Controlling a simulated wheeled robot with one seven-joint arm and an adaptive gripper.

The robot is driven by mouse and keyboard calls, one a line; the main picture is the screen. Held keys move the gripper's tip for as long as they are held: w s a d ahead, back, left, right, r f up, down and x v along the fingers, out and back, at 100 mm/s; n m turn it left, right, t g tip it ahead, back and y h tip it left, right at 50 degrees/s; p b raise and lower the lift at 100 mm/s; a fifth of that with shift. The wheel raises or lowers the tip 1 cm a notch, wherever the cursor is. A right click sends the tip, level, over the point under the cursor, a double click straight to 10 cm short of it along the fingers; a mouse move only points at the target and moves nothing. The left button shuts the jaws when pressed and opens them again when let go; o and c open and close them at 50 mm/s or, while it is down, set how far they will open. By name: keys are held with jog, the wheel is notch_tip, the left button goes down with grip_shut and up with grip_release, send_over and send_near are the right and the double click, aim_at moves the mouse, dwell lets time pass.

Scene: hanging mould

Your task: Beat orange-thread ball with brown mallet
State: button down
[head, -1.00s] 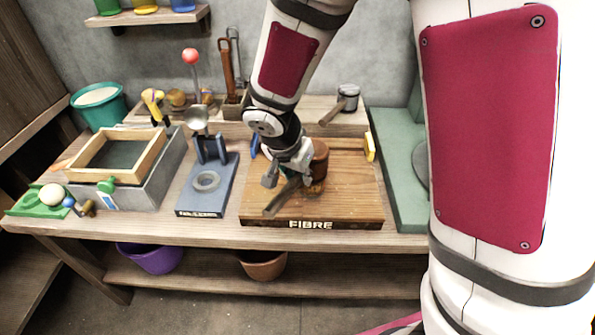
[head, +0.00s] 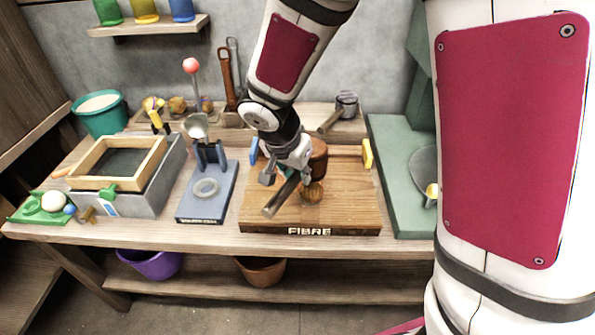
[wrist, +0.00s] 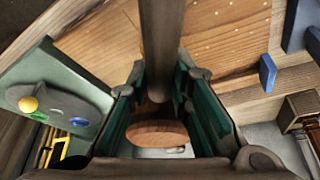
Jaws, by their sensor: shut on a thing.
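The brown mallet has a round wooden head (head: 319,158) and a dark handle (head: 279,200). My gripper (head: 287,178) is shut on the handle, and the head is held up over the wooden FIBRE board (head: 355,205). In the wrist view the handle (wrist: 162,40) runs up between my fingers and a reddish-brown oval face (wrist: 158,133) shows between them. The ball cannot be made out clearly in the wrist view.
A blue stand with a ring (head: 206,188) is left of the board. The framed mould (head: 118,162) and teal bucket (head: 99,112) are further left. A green panel (head: 400,200) is at right. A yellow bracket (head: 367,154) stands at the board's right edge.

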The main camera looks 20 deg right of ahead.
jog(key=shift+r, duration=0.6)
jog(key=shift+f, duration=0.1)
jog(key=shift+f+b, duration=0.1)
jog(key=shift+b, duration=0.25)
notch_tip(320, 180, down, 4)
jog(key=f+b, duration=0.1)
jog(key=b, duration=0.4)
jog(key=shift+r+p, duration=1.55)
jog(key=shift+r, duration=1.1)
jog(key=shift+f, duration=0.1)
jog(key=shift+f, duration=0.1)
